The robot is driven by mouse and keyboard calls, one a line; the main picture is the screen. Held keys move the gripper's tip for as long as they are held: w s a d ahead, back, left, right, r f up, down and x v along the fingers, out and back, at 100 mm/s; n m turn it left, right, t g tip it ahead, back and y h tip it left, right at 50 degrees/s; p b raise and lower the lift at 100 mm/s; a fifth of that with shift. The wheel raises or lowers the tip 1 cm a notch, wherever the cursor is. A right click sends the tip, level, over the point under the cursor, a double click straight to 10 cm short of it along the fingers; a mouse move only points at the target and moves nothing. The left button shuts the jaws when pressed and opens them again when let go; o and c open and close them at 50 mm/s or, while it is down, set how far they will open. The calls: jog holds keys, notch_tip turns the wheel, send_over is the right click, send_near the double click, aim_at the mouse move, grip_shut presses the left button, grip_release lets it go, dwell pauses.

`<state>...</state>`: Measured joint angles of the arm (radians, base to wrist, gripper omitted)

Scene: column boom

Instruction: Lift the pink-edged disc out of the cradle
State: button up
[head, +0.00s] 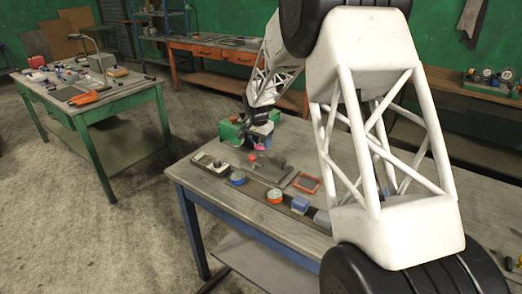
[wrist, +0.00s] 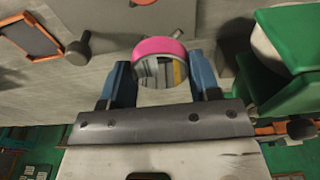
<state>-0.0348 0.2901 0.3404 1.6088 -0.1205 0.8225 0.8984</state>
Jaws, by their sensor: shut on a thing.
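My gripper (wrist: 160,62) is shut on the pink-edged disc (wrist: 158,46) in the wrist view. One blue finger is on each side of the disc, and its round face looks shiny, with grey and yellow stripes. In the head view, my gripper (head: 262,133) is above the far left part of the near table, and a bit of pink from the disc (head: 261,142) shows below it. I cannot make out the cradle for certain, nor whether the disc still touches anything below.
A green machine (head: 231,130) stands close beside my gripper; its green body (wrist: 294,38) fills the wrist view's upper right. An orange-framed tray (head: 307,182), a blue-rimmed round piece (head: 237,178) and an orange-rimmed one (head: 275,196) lie on the near table (head: 215,193).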

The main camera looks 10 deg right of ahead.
aim_at(262, 141)
jog(key=shift+r, duration=1.5)
